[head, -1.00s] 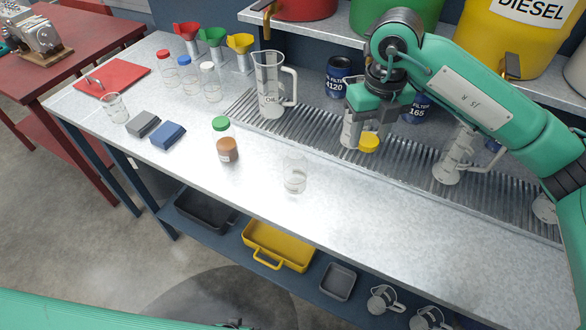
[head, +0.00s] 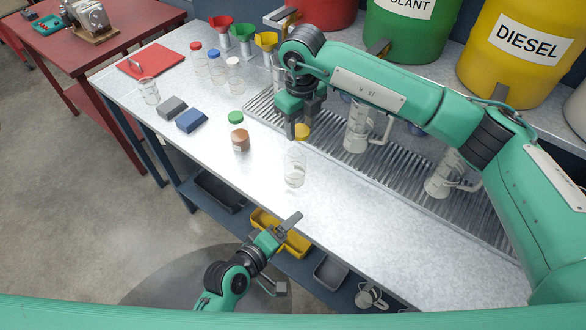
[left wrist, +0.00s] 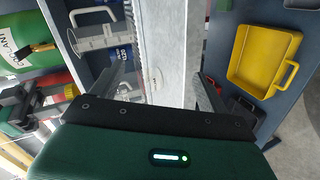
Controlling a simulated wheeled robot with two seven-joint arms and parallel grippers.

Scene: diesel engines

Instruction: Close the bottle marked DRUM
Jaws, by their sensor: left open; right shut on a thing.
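A clear bottle (head: 295,167) without a cap stands upright on the grey bench. I cannot read its marking. My right gripper (head: 299,130) is shut on a yellow cap (head: 302,131), held behind and above the bottle's mouth, apart from it. My left gripper (head: 285,254) is open and empty at the bench's front edge, in front of the bottle. In the left wrist view, a small pale label (left wrist: 156,80) shows between the open fingers; its text is too small to read.
Measuring jugs (head: 357,130) stand on the ribbed drain strip behind. The bench's right front is clear.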

